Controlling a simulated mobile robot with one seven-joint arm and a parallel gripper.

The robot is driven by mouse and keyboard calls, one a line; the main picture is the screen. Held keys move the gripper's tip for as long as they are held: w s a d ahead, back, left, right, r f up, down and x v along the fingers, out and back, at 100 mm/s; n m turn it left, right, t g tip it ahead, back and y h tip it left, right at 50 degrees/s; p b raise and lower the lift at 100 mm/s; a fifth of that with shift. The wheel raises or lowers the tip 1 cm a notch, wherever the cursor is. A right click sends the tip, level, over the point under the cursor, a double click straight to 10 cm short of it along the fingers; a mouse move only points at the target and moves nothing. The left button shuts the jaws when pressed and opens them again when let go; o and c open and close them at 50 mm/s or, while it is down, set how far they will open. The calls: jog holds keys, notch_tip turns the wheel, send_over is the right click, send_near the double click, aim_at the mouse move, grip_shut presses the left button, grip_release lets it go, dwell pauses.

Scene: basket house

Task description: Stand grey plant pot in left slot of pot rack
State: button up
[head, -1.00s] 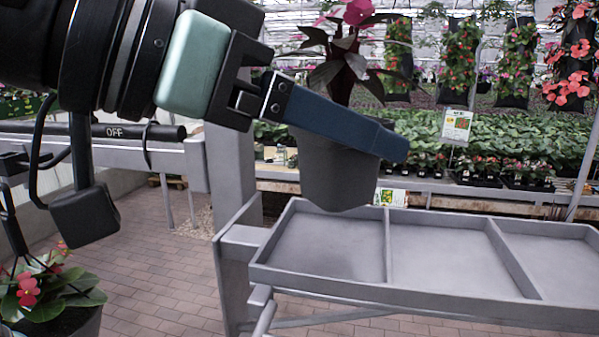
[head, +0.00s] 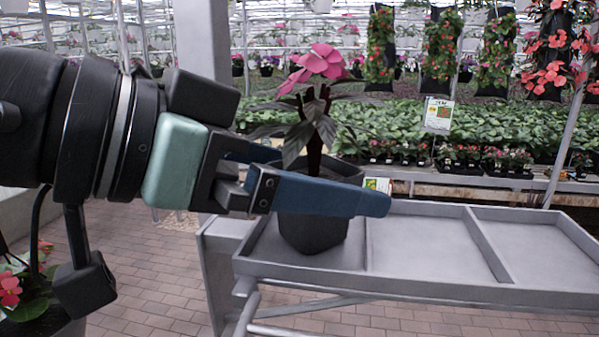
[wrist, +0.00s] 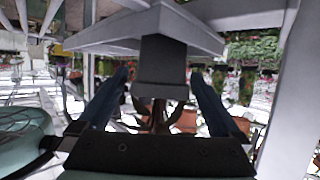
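The grey plant pot (head: 312,232) stands upright in the left slot of the pot rack (head: 430,285) in the head view, its base appearing to rest on the slot floor. It holds a plant (head: 316,110) with dark leaves and pink flowers. My gripper (head: 362,188) reaches in from the left with its fingers on either side of the pot's upper part. The wrist view, which is upside down, shows the pot (wrist: 162,62) between the spread fingers, with a gap on each side. The gripper is open. The far finger is partly hidden by the plant.
The rack's middle slot (head: 425,245) and right slot (head: 545,248) are empty. Another potted plant with red flowers (head: 10,290) is at the lower left. Benches of green plants (head: 450,130) and hanging flower bags stand behind. Brick floor shows below the rack.

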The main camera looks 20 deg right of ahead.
jog(key=shift+r, duration=0.3)
jog(key=b+v, duration=0.2)
jog(key=v, duration=1)
jog(key=shift+f, duration=0.15)
